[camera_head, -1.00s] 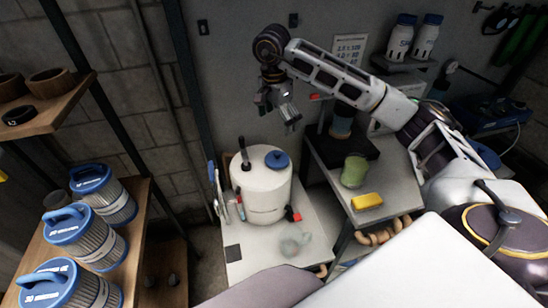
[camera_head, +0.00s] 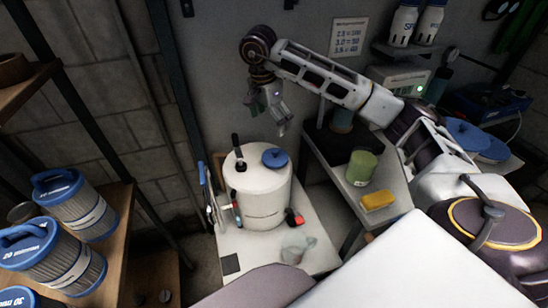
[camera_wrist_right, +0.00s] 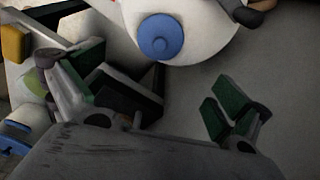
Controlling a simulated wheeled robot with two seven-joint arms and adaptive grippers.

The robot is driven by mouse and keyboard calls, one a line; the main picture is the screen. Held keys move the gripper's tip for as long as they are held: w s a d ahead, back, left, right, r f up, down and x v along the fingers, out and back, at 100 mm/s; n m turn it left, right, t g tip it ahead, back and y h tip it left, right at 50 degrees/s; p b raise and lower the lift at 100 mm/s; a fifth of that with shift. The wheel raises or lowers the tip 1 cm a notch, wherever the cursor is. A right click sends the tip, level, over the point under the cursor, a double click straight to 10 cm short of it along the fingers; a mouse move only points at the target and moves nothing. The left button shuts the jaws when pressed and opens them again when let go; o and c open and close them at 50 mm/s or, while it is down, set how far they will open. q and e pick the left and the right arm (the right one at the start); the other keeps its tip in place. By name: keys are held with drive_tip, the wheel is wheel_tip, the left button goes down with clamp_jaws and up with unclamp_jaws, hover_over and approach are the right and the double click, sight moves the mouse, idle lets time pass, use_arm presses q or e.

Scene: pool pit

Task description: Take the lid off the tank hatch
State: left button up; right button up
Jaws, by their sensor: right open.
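The white tank (camera_head: 262,205) stands on a pale bench. A round blue lid (camera_head: 275,158) sits on its top, right of centre, and a dark upright handle or valve (camera_head: 238,150) is at the left. My right gripper (camera_head: 281,122) hangs open and empty above and slightly right of the lid, apart from it. In the right wrist view the open fingers (camera_wrist_right: 182,105) have nothing between them. The blue lid (camera_wrist_right: 160,37) lies beyond them near the top of that view, seated on the white tank top (camera_wrist_right: 205,22). My left gripper is not in view.
A red and black item (camera_head: 294,218) lies at the tank's right, and a clear vessel (camera_head: 297,252) in front. A side table holds a green container (camera_head: 361,168) and a yellow sponge (camera_head: 378,200). Blue-capped filters (camera_head: 75,205) fill the left shelf.

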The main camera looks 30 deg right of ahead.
hover_over(275, 150)
drive_tip(key=f, duration=0.7)
drive_tip(key=shift+s+a, duration=0.1)
drive_tip(key=shift+a, duration=0.3)
drive_tip(key=shift+d+f, duration=0.1)
drive_tip(key=shift+f, duration=0.5)
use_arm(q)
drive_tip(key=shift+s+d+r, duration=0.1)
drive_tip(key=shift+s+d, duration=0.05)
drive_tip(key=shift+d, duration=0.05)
use_arm(e)
drive_tip(key=shift+f, duration=0.15)
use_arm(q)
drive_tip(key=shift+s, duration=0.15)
